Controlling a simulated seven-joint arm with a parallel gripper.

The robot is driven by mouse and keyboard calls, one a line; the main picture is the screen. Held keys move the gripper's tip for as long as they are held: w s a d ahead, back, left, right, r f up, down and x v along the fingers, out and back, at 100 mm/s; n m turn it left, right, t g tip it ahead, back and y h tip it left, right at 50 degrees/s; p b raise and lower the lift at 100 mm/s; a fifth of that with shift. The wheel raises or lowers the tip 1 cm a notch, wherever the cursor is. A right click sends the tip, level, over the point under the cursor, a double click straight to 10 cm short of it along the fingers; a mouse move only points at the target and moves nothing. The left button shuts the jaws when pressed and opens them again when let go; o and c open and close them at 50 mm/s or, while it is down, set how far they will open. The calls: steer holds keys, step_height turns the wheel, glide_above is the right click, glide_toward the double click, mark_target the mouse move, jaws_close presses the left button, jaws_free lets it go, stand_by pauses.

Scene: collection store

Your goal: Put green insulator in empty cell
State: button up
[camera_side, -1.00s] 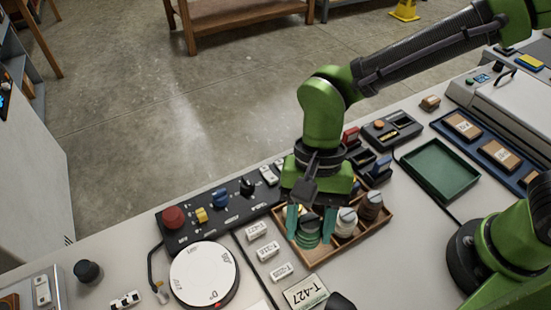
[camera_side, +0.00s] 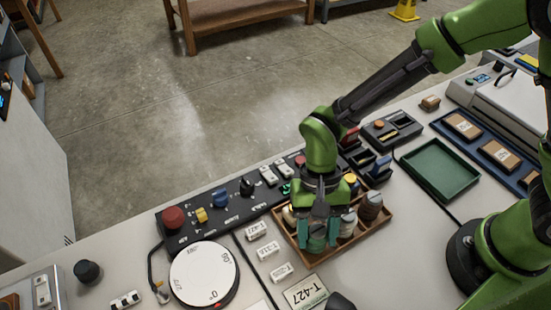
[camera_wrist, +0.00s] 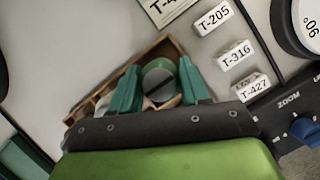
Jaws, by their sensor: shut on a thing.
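My gripper (camera_side: 318,240) is over the wooden compartment tray (camera_side: 335,262), pointing down. Its teal fingers are shut on the green insulator (camera_side: 317,239), which shows between them low at the tray's near left part. In the wrist view, the green insulator (camera_wrist: 158,66) has a round slotted top and sits between the two fingers (camera_wrist: 160,88). The fingers hide part of it, and I cannot tell whether it touches the tray floor. A white-grey insulator (camera_side: 348,222) and a brown insulator (camera_side: 370,205) stand to the right in the tray. An empty cell is not clearly visible.
A black control panel (camera_side: 228,222) with knobs lies left of the tray. A round dial (camera_side: 203,273) is farther left. An empty green tray (camera_side: 440,168) stands to the right.

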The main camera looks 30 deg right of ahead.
steer(key=shift+f, duration=0.15)
steer(key=o, duration=0.9)
steer(key=shift+o, duration=0.2)
steer(key=v, duration=1.2)
steer(key=s+d+r+t, duration=0.1)
steer(key=d+r+t, duration=0.2)
steer(key=d, duration=0.4)
steer(key=s+d+r+n+t, duration=0.1)
steer(key=d+r+t, duration=0.3)
steer(key=d, duration=0.3)
steer(key=s+d+r+t, duration=0.1)
steer(key=d+r+t, duration=0.3)
steer(key=d, duration=0.3)
steer(key=shift+d, duration=0.35)
steer(key=shift+r, duration=0.1)
